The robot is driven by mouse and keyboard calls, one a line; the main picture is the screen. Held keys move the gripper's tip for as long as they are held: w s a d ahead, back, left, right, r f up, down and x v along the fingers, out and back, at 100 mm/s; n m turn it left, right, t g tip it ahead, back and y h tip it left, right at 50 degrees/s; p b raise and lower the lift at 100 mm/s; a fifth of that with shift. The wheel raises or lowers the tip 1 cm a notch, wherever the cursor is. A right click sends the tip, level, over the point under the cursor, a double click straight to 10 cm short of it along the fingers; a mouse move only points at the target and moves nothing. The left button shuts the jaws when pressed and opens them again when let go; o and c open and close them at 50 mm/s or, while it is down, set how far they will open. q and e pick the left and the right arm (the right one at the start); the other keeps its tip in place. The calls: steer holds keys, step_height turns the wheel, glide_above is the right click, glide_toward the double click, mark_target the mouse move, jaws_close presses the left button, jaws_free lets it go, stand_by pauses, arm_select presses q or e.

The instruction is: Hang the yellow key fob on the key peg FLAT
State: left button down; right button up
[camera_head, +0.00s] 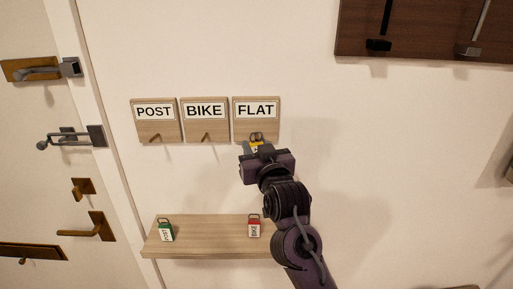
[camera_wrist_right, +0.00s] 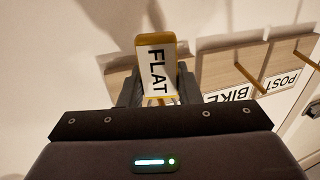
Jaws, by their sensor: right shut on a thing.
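The yellow key fob (camera_head: 257,146) has a white face marked FLAT and a metal loop at its top. My right gripper (camera_head: 256,152) is shut on it and holds it at the lower part of the FLAT board (camera_head: 257,127). In the right wrist view the fob (camera_wrist_right: 156,68) stands between the two dark fingers (camera_wrist_right: 158,90). The FLAT peg is hidden or cannot be told apart from the fob's loop, so I cannot tell whether the loop is around it. My left gripper is not in view.
The BIKE peg (camera_head: 206,136) and POST peg (camera_head: 155,137) are bare, left of FLAT. Below, a wooden shelf (camera_head: 195,250) bears a green POST fob (camera_head: 166,231) and a red BIKE fob (camera_head: 254,227). A dark wooden panel (camera_head: 430,32) is at upper right; a door with handles (camera_head: 32,170) is at left.

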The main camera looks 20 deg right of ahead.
steer(key=shift+d+f, duration=0.1)
steer(key=shift+f, duration=0.05)
steer(key=o, duration=0.9)
steer(key=shift+o, duration=1.1)
steer(key=shift+a, duration=0.25)
steer(key=shift+d, duration=0.15)
